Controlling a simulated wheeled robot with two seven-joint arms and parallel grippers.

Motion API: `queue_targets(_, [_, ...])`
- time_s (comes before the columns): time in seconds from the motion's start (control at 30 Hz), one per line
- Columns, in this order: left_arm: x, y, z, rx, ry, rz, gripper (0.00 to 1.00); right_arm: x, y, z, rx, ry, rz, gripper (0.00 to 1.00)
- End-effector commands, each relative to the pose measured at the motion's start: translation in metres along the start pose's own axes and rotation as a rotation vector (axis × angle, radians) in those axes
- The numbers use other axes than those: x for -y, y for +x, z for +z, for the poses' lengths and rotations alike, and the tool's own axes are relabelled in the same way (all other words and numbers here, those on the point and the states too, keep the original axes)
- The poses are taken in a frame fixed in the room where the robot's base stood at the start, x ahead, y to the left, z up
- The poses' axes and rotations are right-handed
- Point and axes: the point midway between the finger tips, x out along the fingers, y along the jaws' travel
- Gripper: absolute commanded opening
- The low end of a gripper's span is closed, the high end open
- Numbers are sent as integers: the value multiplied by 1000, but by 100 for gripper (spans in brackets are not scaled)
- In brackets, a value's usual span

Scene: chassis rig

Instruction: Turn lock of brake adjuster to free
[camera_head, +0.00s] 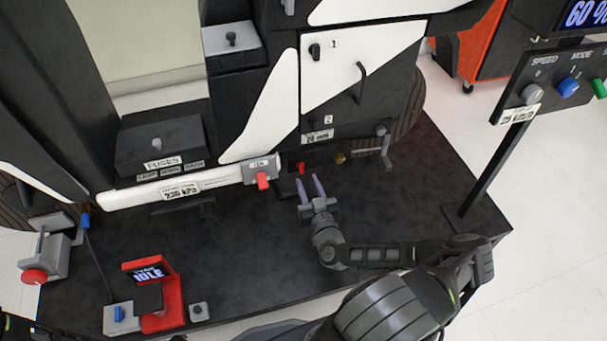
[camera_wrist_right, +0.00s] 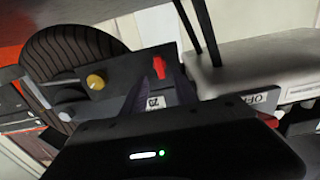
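The brake adjuster seems to be the dark panel low beside the wheel, with a brass knob (camera_head: 339,158) and a small red lever (camera_head: 301,168), likely its lock. In the right wrist view the brass knob (camera_wrist_right: 96,82) is left of the red lever (camera_wrist_right: 159,68), which points up. My right gripper (camera_head: 311,180) is open and empty just in front of the red lever. In the right wrist view the lever shows between the tips of its two fingers (camera_wrist_right: 158,82); whether they touch it I cannot tell. A small label shows below the lever. My left gripper is not in view.
Left of the lever, a grey box (camera_head: 260,163) with another red handle (camera_head: 263,181) ends a white bar. A grey bracket (camera_head: 371,150) stands at the right by the wheel (camera_head: 408,120). A red stand (camera_head: 168,297) is front left.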

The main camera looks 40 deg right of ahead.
Motion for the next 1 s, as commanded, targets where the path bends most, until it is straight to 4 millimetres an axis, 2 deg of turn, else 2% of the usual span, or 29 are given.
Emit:
queue_targets(0.1, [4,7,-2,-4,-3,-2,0,0,20,3,0,0,0,35])
queue_targets(0.3, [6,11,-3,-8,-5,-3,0,1,43,2,0,1,-1,35])
queue_targets(0.63, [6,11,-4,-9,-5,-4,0,0,47,0,1,1,-1,35])
queue_targets(1.0, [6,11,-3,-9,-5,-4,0,0,46,0,1,0,-1,4])
